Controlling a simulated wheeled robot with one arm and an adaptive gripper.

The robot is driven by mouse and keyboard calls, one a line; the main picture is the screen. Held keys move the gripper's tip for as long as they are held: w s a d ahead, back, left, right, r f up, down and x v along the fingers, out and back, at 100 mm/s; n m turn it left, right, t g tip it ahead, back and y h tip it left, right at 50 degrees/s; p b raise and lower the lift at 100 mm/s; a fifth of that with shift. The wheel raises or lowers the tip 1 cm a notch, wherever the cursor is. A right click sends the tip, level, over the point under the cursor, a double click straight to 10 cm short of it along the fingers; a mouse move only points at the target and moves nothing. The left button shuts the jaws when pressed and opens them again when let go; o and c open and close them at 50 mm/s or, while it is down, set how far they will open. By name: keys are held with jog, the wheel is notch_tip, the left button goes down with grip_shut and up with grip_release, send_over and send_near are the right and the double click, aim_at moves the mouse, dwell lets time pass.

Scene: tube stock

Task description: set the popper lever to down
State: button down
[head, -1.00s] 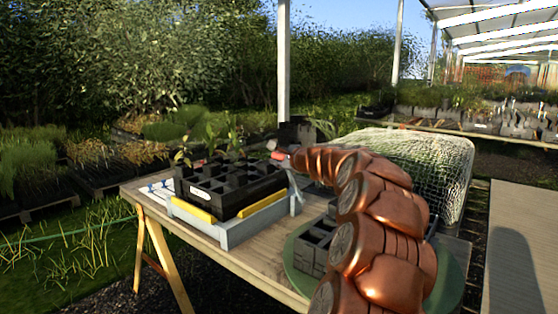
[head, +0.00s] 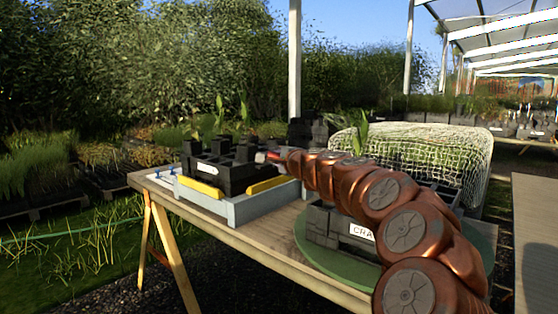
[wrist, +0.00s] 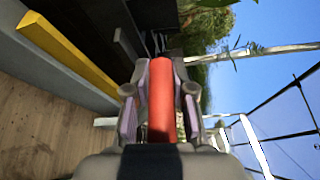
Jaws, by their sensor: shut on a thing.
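The popper is a grey frame (head: 243,208) with yellow bars (head: 267,185) on the wooden table. A black cell tray (head: 225,175) sits in it, with dark blocks and seedlings standing up above its top. The lever's red handle (wrist: 161,95) lies between the fingers of my gripper (wrist: 160,80), which is shut on it. In the head view a bit of the red handle (head: 260,157) shows at my gripper (head: 272,156), beside the tray's right end. The lever's arm is mostly hidden there.
A green round turntable (head: 312,240) with a grey crate (head: 322,226) stands on the table (head: 265,245), partly behind my arm. A netted cover (head: 420,150) is behind it. A bare board (head: 535,230) lies at the right.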

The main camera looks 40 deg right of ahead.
jog(key=shift+s+a+f+b, duration=0.1)
jog(key=shift+a+f+b, duration=0.3)
jog(key=shift+f, duration=0.3)
jog(key=c, duration=1.2)
grip_release()
jog(key=shift+c, duration=0.2)
jog(key=shift+o, duration=1.1)
jog(key=shift+s, duration=0.1)
jog(key=f+v, duration=0.1)
jog(key=v, duration=1)
jog(key=shift+s+a+r, duration=0.2)
jog(key=shift+s+r, duration=0.15)
jog(key=shift+r, duration=0.15)
